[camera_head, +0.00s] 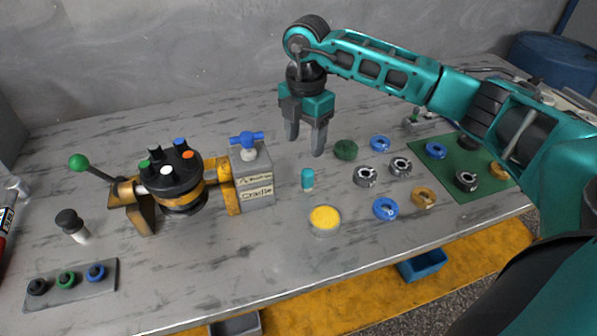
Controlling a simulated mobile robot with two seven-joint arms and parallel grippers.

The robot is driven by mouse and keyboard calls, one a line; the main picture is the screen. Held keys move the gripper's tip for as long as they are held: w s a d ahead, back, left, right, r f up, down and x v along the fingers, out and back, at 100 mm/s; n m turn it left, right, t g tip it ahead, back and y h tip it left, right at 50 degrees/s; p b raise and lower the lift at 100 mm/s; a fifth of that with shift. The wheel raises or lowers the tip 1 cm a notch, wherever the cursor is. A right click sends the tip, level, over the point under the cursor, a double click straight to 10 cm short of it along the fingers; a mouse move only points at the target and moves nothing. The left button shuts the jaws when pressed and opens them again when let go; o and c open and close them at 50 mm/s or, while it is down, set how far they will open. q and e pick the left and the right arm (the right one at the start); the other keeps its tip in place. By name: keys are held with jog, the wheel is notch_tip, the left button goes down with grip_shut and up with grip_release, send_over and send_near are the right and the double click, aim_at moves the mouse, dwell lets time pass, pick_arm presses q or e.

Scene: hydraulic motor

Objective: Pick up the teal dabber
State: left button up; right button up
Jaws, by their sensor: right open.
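The teal dabber (308,179) stands upright on the grey table, in front of and right of the cradle block. It is small, with a teal top and a paler lower end. My right gripper (305,147) points down with its two fingers apart and nothing between them. It is behind the dabber in the picture and clear of it. My left gripper is not in view.
The motor (172,178) sits in its cradle (254,185) to the left. A yellow-topped pot (324,219) is in front of the dabber. Several rings, including a green one (346,150), lie to the right near a green mat (467,193).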

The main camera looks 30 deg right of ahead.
aim_at(308, 171)
jog(key=f, duration=0.6)
jog(key=shift+s+f, duration=0.25)
jog(key=shift+s, duration=0.05)
jog(key=f, duration=0.5)
jog(key=shift+d+f, duration=0.25)
jog(key=shift+f, duration=0.1)
jog(key=c, duration=1)
grip_shut()
jog(key=shift+r, duration=0.1)
